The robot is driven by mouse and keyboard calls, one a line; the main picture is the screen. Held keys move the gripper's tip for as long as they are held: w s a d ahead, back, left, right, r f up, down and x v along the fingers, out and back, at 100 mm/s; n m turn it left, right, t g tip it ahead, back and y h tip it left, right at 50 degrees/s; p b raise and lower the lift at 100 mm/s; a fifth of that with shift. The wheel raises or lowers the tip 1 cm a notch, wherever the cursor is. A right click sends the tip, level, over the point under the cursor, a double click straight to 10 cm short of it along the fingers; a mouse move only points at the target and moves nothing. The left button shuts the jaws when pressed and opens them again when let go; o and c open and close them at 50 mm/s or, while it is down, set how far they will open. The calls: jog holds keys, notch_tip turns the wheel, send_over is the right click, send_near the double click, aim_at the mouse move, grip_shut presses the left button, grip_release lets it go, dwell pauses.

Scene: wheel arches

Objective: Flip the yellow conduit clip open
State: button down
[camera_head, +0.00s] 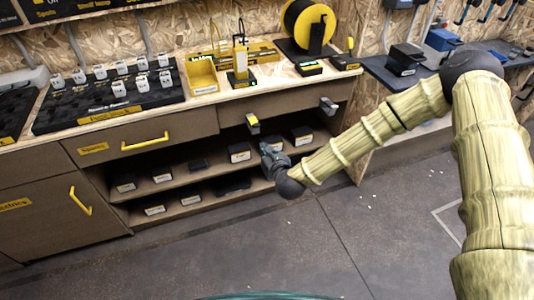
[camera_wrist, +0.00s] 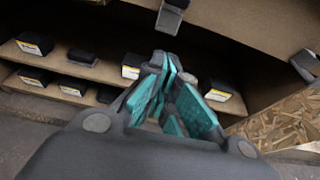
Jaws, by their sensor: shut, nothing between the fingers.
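A small clip with a yellow top and dark body (camera_head: 253,123) sits on the front of the workbench, below the bench top. I take it for the yellow conduit clip. A grey clip-like piece (camera_wrist: 169,19) at the top of the wrist view seems to be the same one, with its yellow part not clearly seen there. My gripper (camera_head: 266,149) is just below and slightly right of the clip, apart from it. In the wrist view my gripper (camera_wrist: 171,68) shows teal-padded fingers, shut and empty, pointing toward the bench front.
A second, grey clip (camera_head: 328,105) sits farther right on the bench front; it also shows in the wrist view (camera_wrist: 305,65). Shelves (camera_head: 165,184) below hold several dark labelled boxes. A drawer with a yellow handle (camera_head: 145,141) is left. The floor in front is clear.

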aim_at(257, 132)
jog(key=shift+w+a+r, duration=0.3)
jog(key=shift+w+r, duration=0.05)
jog(key=shift+w, duration=0.55)
jog(key=shift+w+a+r, duration=0.25)
jog(key=shift+w+r, duration=0.1)
jog(key=shift+w, duration=0.55)
jog(key=shift+w+a+r, duration=0.3)
jog(key=shift+w+r, duration=0.05)
jog(key=shift+w, duration=0.55)
jog(key=shift+d+r, duration=0.1)
jog(key=shift+r, duration=0.05)
jog(key=shift+r+p, duration=0.15)
jog(key=shift+p, duration=0.15)
jog(key=shift+g, duration=0.3)
